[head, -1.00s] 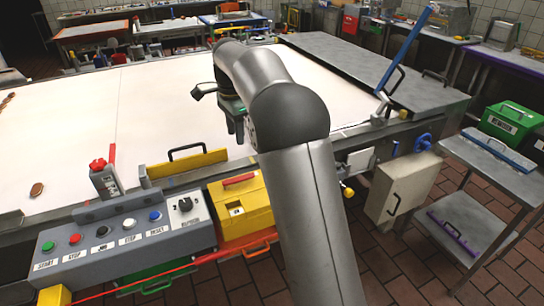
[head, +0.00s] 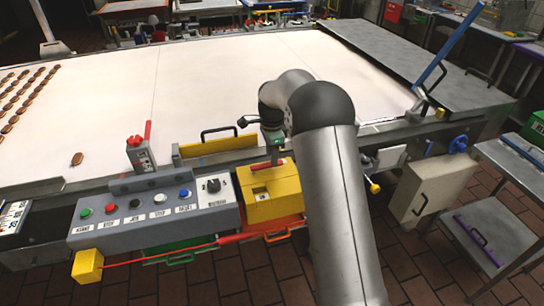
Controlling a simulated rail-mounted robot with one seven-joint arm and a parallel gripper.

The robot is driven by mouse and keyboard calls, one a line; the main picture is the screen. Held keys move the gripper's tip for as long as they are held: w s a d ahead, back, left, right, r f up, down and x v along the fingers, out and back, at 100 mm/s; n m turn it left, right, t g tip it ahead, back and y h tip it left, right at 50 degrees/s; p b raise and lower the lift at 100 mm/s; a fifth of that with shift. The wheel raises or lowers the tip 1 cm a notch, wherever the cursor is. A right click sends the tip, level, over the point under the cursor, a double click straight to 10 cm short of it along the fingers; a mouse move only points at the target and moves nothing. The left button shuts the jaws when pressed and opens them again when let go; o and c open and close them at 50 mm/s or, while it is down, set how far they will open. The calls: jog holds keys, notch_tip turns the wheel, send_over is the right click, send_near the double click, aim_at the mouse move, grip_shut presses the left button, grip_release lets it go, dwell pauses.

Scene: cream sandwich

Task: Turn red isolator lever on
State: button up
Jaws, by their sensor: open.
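A yellow box (head: 275,198) with a red handle (head: 260,167) on top sits at the right end of the grey control panel. Further left, a small grey box (head: 140,157) stands upright with a red lever (head: 148,130) pointing up and a red knob beside it. The view does not settle which red part is the isolator lever. My gripper (head: 274,152) points down just above the back of the yellow box, by the right end of its red handle. It is open, and its fingers are small and partly hidden; contact with the handle cannot be told.
The grey control panel (head: 150,219) has several coloured buttons and a black rotary knob (head: 213,186). A yellow guard (head: 215,144) with a black handle stands behind it. The wide white belt (head: 220,85) carries brown biscuits at left. A cream cabinet (head: 425,188) hangs at right.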

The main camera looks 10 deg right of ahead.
jog(key=shift+f, duration=1.2)
grip_shut()
